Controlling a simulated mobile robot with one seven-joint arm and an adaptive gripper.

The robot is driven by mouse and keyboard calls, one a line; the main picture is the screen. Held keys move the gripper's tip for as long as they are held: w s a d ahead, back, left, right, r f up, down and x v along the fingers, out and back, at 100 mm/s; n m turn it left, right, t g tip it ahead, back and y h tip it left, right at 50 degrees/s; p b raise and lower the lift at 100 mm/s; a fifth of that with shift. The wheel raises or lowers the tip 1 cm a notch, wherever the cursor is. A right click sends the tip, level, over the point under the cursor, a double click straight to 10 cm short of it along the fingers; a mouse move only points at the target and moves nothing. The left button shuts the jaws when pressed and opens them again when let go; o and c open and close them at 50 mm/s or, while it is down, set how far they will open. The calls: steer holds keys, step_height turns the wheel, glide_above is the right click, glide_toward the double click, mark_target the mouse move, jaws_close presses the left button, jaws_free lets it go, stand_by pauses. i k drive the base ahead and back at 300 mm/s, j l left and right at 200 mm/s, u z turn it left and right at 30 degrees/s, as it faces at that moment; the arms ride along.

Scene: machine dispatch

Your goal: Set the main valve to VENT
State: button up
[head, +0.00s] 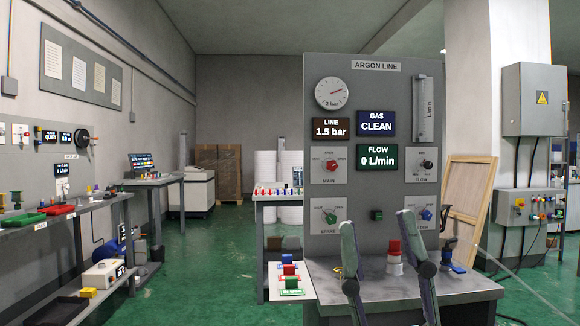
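The main valve (331,166) is a red knob on a light plate marked MAIN, on the left of the grey ARGON LINE panel (405,85). Small position labels surround the knob, but they are too small to read, and I cannot tell which one it points to. My gripper (378,221) shows as two grey-green fingers rising from the bottom edge in front of the panel. The fingers are wide apart with nothing held between them. They appear below and to the right of the main valve, apart from it.
Below MAIN is the green SPARE knob (331,216); at right are the black FLOW knob (426,165) and a blue knob (426,214). Displays read LINE 1.5 bar (331,131), GAS CLEAN (376,123), FLOW 0 L/min (377,158). A red-and-white object (394,262) stands on the bench (455,288).

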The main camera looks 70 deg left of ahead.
mark_target(332, 166)
steer(key=u, duration=2)
